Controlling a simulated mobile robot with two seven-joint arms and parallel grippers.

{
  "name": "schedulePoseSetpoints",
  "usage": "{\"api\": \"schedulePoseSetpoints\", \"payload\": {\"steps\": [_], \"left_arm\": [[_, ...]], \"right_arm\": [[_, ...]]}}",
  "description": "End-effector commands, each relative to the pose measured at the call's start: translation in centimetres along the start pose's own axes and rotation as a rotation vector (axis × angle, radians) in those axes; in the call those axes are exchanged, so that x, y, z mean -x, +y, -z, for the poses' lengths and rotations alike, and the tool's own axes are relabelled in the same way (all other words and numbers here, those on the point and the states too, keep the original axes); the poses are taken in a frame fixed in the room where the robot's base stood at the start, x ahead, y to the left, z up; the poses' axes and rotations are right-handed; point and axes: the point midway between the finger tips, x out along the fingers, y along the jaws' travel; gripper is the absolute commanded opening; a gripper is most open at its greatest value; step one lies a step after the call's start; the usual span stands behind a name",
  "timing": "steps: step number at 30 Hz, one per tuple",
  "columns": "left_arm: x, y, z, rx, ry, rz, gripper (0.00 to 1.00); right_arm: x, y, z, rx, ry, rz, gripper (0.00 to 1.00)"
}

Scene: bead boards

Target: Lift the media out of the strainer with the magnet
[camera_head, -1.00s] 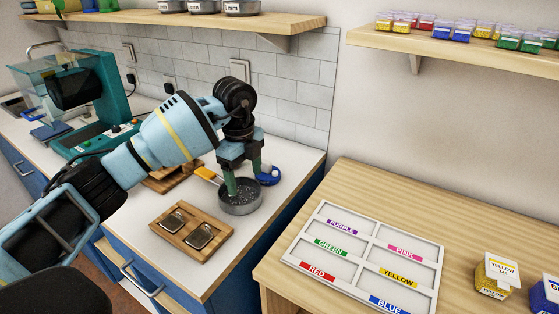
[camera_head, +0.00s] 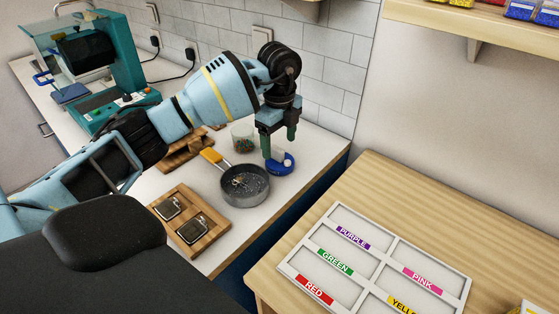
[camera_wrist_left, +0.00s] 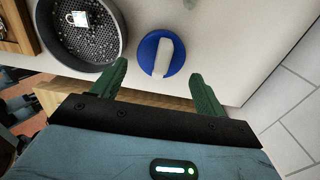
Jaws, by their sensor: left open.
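The magnet, a blue disc with a pale upright handle (camera_head: 287,167), stands on the white counter; it also shows in the wrist view (camera_wrist_left: 147,58). The strainer (camera_head: 240,198), a round grey pan with an orange handle, sits just left of it. Small dark and silvery media (camera_wrist_left: 92,45) lie in the strainer, with a small pale square thing (camera_wrist_left: 78,18) among them. My left gripper (camera_head: 279,145) is open and empty above the magnet, its green fingers pointing down. In the wrist view the magnet's handle shows between and slightly beyond the fingertips (camera_wrist_left: 159,70). My right gripper is not in view.
A wooden tray (camera_head: 207,246) with two dark square pieces lies left of the strainer. A clear cup of coloured beads (camera_head: 242,137) stands behind it. The tiled wall (camera_head: 333,90) is close behind the gripper. A labelled sorting board (camera_head: 385,240) lies on the right-hand wooden table.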

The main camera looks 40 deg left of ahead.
Motion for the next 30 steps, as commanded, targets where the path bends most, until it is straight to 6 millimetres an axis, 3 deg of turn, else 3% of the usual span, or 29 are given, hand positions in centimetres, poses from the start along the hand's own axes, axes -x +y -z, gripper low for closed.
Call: {"api": "schedulePoseSetpoints", "payload": {"steps": [5,16,25,30], "left_arm": [[-0.4,0.0,-0.1,0.0,0.0,0.0,0.73],[-4.9,-0.1,-0.2,0.0,0.0,0.001,0.73],[-5.2,-0.1,-0.2,0.0,0.0,0.002,0.73],[-5.2,-0.1,-0.2,0.0,0.0,0.002,0.51]], "right_arm": [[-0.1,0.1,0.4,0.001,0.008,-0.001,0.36],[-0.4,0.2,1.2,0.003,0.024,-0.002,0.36],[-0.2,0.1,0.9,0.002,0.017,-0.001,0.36],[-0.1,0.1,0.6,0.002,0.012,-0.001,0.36]]}}
